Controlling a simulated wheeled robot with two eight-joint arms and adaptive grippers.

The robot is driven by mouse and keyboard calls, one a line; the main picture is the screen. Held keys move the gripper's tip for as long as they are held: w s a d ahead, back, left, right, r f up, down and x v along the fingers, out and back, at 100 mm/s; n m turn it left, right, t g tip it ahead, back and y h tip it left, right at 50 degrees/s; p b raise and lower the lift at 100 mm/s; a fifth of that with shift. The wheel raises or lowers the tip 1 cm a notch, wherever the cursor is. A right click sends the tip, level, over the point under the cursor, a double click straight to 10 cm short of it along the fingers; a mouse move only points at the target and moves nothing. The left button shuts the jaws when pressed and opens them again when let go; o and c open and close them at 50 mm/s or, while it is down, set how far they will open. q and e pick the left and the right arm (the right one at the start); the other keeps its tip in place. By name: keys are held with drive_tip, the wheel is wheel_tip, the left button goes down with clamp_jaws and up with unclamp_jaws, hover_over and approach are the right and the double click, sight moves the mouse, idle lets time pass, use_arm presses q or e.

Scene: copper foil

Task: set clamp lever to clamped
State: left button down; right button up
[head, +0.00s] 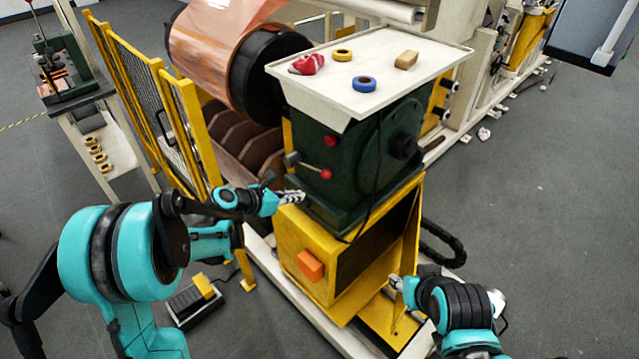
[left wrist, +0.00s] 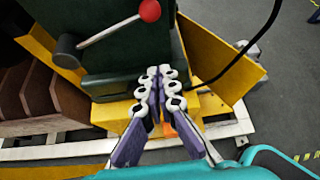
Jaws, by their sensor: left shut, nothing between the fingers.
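The clamp lever is a thin pale rod with a red ball knob (head: 326,174) on the front of the dark green machine housing (head: 345,190). Its rod runs from a grey pivot at the left, down to the knob in the head view. In the left wrist view the lever (left wrist: 110,31) slopes up to the right to its red ball. My left gripper (head: 302,196) is shut and empty, just below and left of the knob, apart from it. Its fingertips (left wrist: 159,72) meet in front of the housing's lower edge. My right gripper (head: 394,281) is low at the right, by the yellow base; its finger gap is unclear.
A second red knob (head: 330,140) sits above the lever. A white tray (head: 430,62) with tape rolls tops the housing. A yellow stand (head: 290,235) with an orange block is below, a yellow mesh fence (head: 140,85) at left. A black cable (head: 376,190) hangs down the housing.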

use_arm(q)
drive_tip(key=shift+w+d+f, duration=0.1)
idle(0.3)
drive_tip(key=w+d+f+b, duration=0.1)
drive_tip(key=w+d+b, duration=0.2)
drive_tip(key=w+d, duration=0.3)
drive_tip(key=shift+w+d+b, duration=0.25)
drive_tip(key=shift+w+b, duration=0.05)
drive_tip(key=shift+b, duration=0.05)
drive_tip(key=shift+r, duration=0.15)
idle(0.3)
drive_tip(key=w+a+r+n+g+h+p, duration=0.2)
drive_tip(key=w+a+r+p, duration=0.7)
drive_tip(key=r, duration=0.5)
drive_tip(key=shift+w+a+n+h+p, duration=0.4)
drive_tip(key=shift+w+a+n, duration=0.55)
drive_tip(key=shift+a, duration=0.1)
